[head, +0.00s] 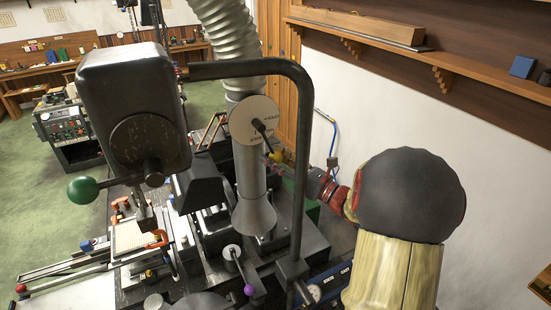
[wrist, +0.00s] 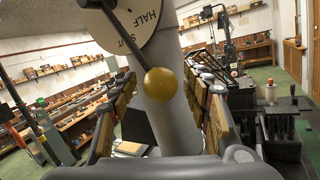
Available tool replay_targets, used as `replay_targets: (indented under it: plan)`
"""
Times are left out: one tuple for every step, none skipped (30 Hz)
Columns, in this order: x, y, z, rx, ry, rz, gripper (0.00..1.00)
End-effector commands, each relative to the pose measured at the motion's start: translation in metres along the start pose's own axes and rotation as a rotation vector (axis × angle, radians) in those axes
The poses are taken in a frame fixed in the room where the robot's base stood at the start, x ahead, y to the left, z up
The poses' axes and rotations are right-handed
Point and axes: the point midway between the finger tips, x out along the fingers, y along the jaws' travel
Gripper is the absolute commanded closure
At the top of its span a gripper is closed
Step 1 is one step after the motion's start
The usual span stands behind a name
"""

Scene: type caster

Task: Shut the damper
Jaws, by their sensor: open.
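The damper is a round pale dial plate (head: 254,120) on the grey duct pipe (head: 249,175), with a black lever ending in a yellow ball knob (head: 275,156). The yellow knob (wrist: 160,83) is large and close, in front of the pipe (wrist: 176,125). My gripper (wrist: 162,112) is open, one finger on each side of the knob in the picture, with clear gaps to both. In the head view my gripper is small and partly hidden near the knob.
A dark bent tube (head: 300,150) rises between the damper and my arm. A machine head with a green-knobbed handle (head: 84,189) stands at left. A purple-knobbed lever (head: 249,290) is below the pipe. A wall shelf (head: 450,65) is at right.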

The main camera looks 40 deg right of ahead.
Motion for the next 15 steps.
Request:
replay_targets:
  plan:
    - [-0.002, 0.0, 0.0, 0.0, 0.0, -0.001, 0.52]
    - [-0.004, -0.001, 0.0, 0.0, 0.0, -0.002, 0.52]
    - [-0.008, -0.001, 0.0, 0.0, 0.0, -0.003, 0.52]
    - [-0.012, -0.001, 0.0, -0.001, 0.0, -0.003, 0.52]
    - [-0.016, -0.001, 0.0, -0.001, 0.0, -0.003, 0.52]
    - [-0.022, -0.002, 0.001, -0.001, -0.001, -0.004, 0.52]
    - [-0.028, -0.002, 0.0, -0.001, 0.0, -0.005, 0.52]
    - [-0.034, -0.002, 0.0, 0.0, -0.001, -0.006, 0.52]
    - [-0.042, -0.002, 0.0, 0.0, -0.001, -0.006, 0.52]
    - [-0.048, -0.002, 0.0, 0.0, -0.001, -0.006, 0.52]
    - [-0.054, -0.002, 0.0, 0.0, -0.001, -0.007, 0.52]
    - [-0.062, -0.002, 0.0, 0.001, -0.001, -0.006, 0.52]
    - [-0.068, -0.002, 0.0, 0.001, -0.001, -0.006, 0.52]
    - [-0.073, -0.002, 0.0, 0.001, 0.0, -0.006, 0.52]
    - [-0.081, -0.002, 0.0, 0.001, -0.001, -0.005, 0.52]
